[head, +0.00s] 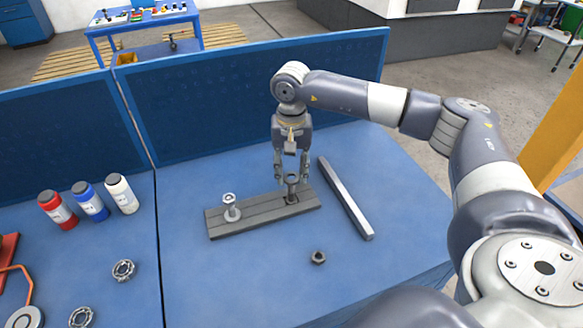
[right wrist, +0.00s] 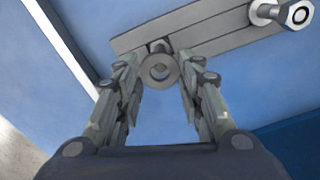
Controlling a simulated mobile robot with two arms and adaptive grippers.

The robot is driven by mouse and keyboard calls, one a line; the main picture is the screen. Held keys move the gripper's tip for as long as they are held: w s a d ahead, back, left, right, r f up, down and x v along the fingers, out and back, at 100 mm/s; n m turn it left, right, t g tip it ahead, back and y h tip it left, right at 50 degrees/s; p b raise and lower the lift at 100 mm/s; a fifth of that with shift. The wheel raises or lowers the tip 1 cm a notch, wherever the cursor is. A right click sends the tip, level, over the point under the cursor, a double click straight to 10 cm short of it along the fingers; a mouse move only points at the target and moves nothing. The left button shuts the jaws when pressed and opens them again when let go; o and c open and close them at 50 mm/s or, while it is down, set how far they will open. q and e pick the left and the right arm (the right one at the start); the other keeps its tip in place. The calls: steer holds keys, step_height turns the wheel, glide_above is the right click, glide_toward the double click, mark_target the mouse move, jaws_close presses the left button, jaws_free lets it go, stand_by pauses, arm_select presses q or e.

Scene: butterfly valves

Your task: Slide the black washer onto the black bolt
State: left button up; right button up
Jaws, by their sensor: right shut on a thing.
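My right gripper (head: 291,182) points down over the right end of the grey slotted bar. The black bolt (head: 291,193) stands upright in the bar between the fingers. In the wrist view only a dark piece of it (right wrist: 158,46) shows beyond the washer. The washer appears to be at or just above the bolt's top; I cannot tell whether it is around the bolt. My left gripper is out of view.
The grey bar (head: 255,213) also carries a silver bolt (head: 230,206) at its left end. A dark nut (head: 318,257) lies in front, and a long metal rod (head: 345,199) lies to the right. Bottles (head: 90,201) and rings (head: 123,270) are left. Blue panels (head: 250,90) border the back.

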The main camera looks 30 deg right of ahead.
stand_by(0.5)
steer(key=shift+f, duration=0.1)
stand_by(0.7)
steer(key=shift+f+b, duration=0.75)
steer(key=shift+b, duration=0.4)
stand_by(1.1)
steer(key=o, duration=1.2)
steer(key=shift+c, duration=0.2)
steer(key=shift+r, duration=0.1)
step_height(320, 180, up, 12)
